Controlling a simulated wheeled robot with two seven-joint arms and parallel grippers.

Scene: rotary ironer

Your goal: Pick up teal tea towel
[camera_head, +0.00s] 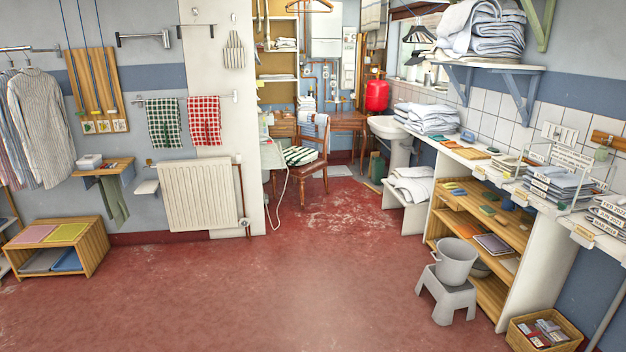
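I cannot make out a clearly teal tea towel in the head view. A green checked towel (165,124) and a red checked towel (204,120) hang from a wall rail on the left. A plain grey-green cloth (115,200) hangs below a small wall shelf (104,168). Folded blue-grey cloths (556,184) are stacked on the right counter, and small dark green items (488,210) lie on the wooden shelves beneath it. Neither of my grippers shows, so I cannot tell what they hold.
The red floor (230,290) is clear in the middle. A grey step stool (446,298) with a bucket (457,262) and a wooden crate (545,330) stand at right. A wooden bench (88,262) stands at left. A chair (309,172) stands at the back.

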